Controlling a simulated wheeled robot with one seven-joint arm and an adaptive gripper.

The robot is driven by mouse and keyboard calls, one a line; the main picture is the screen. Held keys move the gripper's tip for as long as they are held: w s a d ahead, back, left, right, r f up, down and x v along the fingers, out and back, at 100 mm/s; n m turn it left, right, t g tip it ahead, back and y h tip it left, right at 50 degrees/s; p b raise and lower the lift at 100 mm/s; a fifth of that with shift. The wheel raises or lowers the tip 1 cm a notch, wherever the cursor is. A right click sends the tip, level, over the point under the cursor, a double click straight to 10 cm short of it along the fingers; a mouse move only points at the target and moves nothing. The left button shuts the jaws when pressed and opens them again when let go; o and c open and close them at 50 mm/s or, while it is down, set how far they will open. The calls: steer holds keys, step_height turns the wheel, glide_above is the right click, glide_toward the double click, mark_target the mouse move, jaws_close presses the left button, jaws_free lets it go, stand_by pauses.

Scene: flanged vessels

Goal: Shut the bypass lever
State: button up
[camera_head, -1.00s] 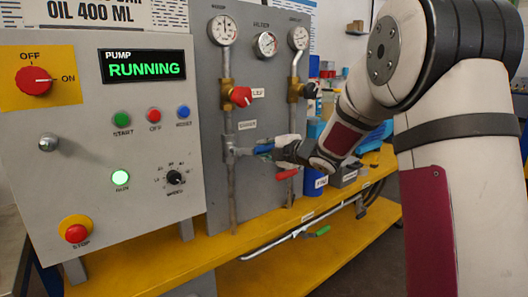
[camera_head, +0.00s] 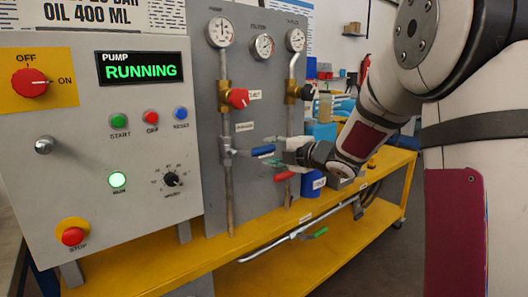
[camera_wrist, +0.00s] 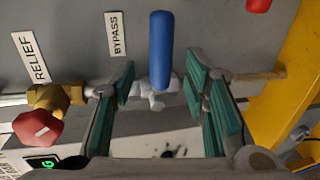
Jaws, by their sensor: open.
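The bypass lever is a blue handle (camera_head: 263,150) on the left vertical pipe of the grey panel. It sticks out to the right, across the pipe. My gripper (camera_head: 291,150) is just right of the lever in the head view. In the wrist view my gripper (camera_wrist: 160,88) is open, with green-padded fingers on both sides of the lever's lower end and valve body. No contact is visible; the depth gap is unclear.
A red relief knob (camera_head: 238,98) is above the lever on the same pipe. A red lever (camera_head: 285,175) is below my gripper. The control box (camera_head: 100,215) stands at left and reads RUNNING. The yellow bench (camera_head: 215,257) runs below.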

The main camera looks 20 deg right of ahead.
steer(key=v, duration=0.6)
steer(key=shift+s, duration=0.3)
steer(key=shift+d+r, duration=0.1)
steer(key=s+d+m+g+h, duration=0.2)
steer(key=s+m+g+h, duration=0.3)
steer(key=s+m+h, duration=0.65)
steer(key=s+a+f+m+g+y, duration=0.2)
steer(key=s+a+f+m+g, duration=0.15)
steer(key=s, duration=0.75)
steer(key=s+a+f+m+g+y, duration=0.25)
steer(key=s+a, duration=0.25)
steer(key=s, duration=0.6)
steer(key=s+a+f+m+g+y, duration=0.2)
steer(key=s+a+f+m+g, duration=0.25)
steer(key=s, duration=0.65)
step_height(320, 180, up, 26)
steer(key=t+p, duration=0.4)
steer(key=p, duration=1.9)
steer(key=shift+w+t, duration=0.15)
steer(key=shift+t, duration=0.2)
